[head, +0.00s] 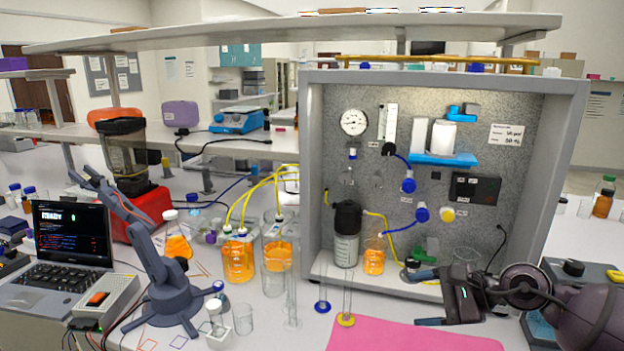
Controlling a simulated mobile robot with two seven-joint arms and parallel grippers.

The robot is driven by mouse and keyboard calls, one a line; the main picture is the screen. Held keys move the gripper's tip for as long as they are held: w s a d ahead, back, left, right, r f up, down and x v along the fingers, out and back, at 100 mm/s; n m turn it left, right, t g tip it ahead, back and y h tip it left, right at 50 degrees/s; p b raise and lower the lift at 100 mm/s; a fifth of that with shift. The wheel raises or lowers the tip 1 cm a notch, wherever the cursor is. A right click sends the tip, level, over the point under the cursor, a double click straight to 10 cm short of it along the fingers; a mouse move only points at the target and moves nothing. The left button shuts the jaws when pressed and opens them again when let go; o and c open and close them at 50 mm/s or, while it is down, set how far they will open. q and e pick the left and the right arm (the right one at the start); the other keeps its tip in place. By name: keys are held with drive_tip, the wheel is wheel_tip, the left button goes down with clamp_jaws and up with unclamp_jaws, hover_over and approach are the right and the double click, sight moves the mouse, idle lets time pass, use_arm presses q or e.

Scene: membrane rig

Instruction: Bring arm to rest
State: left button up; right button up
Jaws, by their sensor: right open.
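My right arm (525,288) comes in from the right edge. Its dark gripper (424,299) points left, with its fingers apart and nothing between them. The gripper is in front of the grey membrane rig cabinet (312,180), near its lower front edge, and above the back right of the pink mat (400,338). I cannot tell how high it is above the bench. My left gripper is not in view. A small blue-grey desktop arm (150,235) stands on the bench at the left, its upper link leaning up and left.
Glass cylinders (346,300) stand just left of the mat. Orange-filled bottles (238,262) with yellow tubes stand left of the cabinet. A laptop (70,240) is at far left. A grey device (572,270) stands behind my right arm. The pink mat looks clear.

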drive_tip(key=s+a+r+m+t+y, duration=0.35)
drive_tip(key=m+t, duration=0.35)
drive_tip(key=m, duration=0.6)
drive_tip(key=s+d+f+n+h, duration=0.4)
drive_tip(key=f+n+h, duration=0.15)
drive_tip(key=n, duration=0.65)
drive_tip(key=s+d+f+n+g+h, duration=0.1)
drive_tip(key=s+d+f+n+h, duration=0.5)
drive_tip(key=n, duration=0.5)
drive_tip(key=s+d+f+n+h, duration=0.2)
drive_tip(key=d+f+n+h, duration=0.15)
drive_tip(key=n+h, duration=0.6)
drive_tip(key=s+a+f+m+g+y, duration=0.1)
drive_tip(key=s+f+m+g+y, duration=0.25)
drive_tip(key=s, duration=0.45)
drive_tip(key=s+a+f+m+g+y, duration=0.2)
drive_tip(key=s+f+g, duration=0.2)
drive_tip(key=s, duration=0.3)
drive_tip(key=w+f+t+b, duration=0.3)
drive_tip(key=f+b, duration=0.2)
drive_tip(key=f, duration=0.5)
drive_tip(key=w+f+t+b, duration=0.4)
drive_tip(key=f+b, duration=0.1)
drive_tip(key=f, duration=0.5)
drive_tip(key=shift+f+n+y, duration=0.3)
drive_tip(key=shift+n, duration=0.1)
